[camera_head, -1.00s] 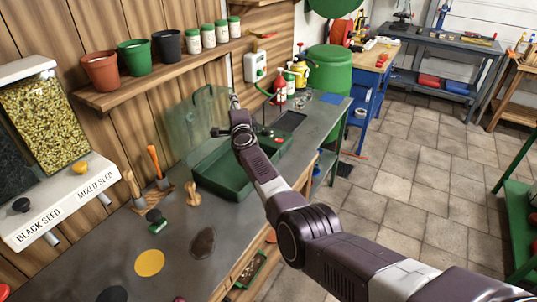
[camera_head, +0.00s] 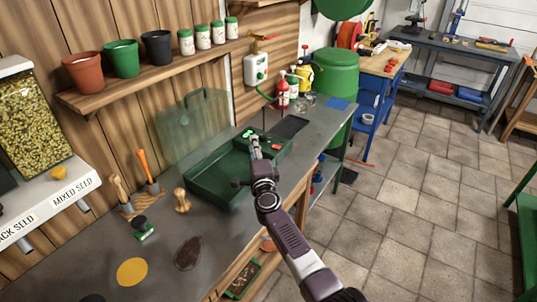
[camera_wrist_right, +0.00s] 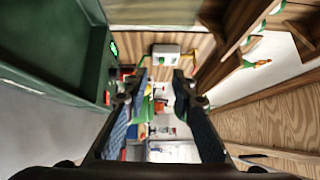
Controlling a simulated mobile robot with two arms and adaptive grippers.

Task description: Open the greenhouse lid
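The greenhouse is a dark green tray (camera_head: 218,180) on the grey bench; its left part is empty. Its clear greenish lid (camera_head: 192,128) with a handle stands upright at the tray's back edge, leaning toward the wooden wall. A panel with a green light (camera_head: 249,133) and a red button (camera_head: 276,147) is at the tray's right end. My right gripper (camera_head: 254,143) is over that right end, apart from the lid. In the right wrist view the gripper (camera_wrist_right: 160,82) is open and empty, with the tray wall (camera_wrist_right: 92,45) to its left. My left gripper is out of view.
A shelf (camera_head: 165,72) with pots and jars hangs above the bench. A stamp (camera_head: 181,200) and hand tools (camera_head: 148,170) stand left of the tray. The bench front (camera_head: 150,250) has some clear room.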

